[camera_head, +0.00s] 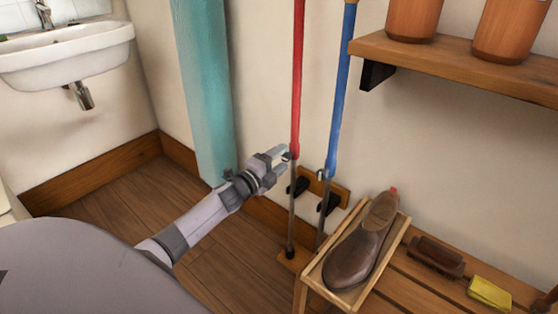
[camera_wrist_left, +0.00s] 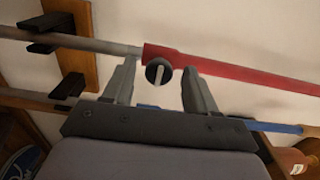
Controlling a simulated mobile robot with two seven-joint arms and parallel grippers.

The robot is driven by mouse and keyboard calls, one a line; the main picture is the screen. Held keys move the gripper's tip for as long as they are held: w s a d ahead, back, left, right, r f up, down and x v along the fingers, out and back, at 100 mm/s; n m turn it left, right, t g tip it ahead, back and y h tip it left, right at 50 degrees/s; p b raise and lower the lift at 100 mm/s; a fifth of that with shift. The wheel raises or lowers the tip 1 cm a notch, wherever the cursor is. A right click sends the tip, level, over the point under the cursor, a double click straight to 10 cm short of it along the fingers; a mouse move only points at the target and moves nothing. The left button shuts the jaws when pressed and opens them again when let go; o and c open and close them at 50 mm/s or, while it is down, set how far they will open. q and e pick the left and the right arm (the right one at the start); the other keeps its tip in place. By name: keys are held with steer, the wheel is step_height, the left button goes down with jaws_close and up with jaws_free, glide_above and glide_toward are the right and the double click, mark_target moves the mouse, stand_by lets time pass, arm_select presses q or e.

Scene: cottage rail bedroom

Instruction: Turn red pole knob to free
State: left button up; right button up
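The red pole (camera_head: 298,70) stands upright against the wall, with a thin grey lower shaft. Its dark round knob, with a pale line across it, shows in the left wrist view (camera_wrist_left: 159,72) at the lower end of the red sleeve (camera_wrist_left: 225,68). My left gripper (camera_head: 280,162) is beside the pole at the knob's height. In the left wrist view its two fingers (camera_wrist_left: 160,88) are spread, with the knob between and just beyond the tips. It looks empty, and I cannot tell whether a fingertip touches the knob. My right gripper is in neither view.
A blue pole (camera_head: 342,90) stands just right of the red one, in the same wall bracket (camera_head: 340,192). A wooden shelf (camera_head: 455,65) with pots juts out above. A teal column (camera_head: 205,90) stands left.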

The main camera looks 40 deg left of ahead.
arm_select(q)
steer(key=shift+s, duration=0.1)
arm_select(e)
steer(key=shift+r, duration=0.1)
arm_select(q)
steer(key=shift+s+p, duration=0.35)
steer(key=shift+s, duration=0.25)
steer(key=s, duration=0.2)
steer(key=s+p, duration=0.1)
steer(key=s, duration=0.2)
steer(key=shift+s+a+p, duration=0.3)
steer(key=shift+s, duration=0.05)
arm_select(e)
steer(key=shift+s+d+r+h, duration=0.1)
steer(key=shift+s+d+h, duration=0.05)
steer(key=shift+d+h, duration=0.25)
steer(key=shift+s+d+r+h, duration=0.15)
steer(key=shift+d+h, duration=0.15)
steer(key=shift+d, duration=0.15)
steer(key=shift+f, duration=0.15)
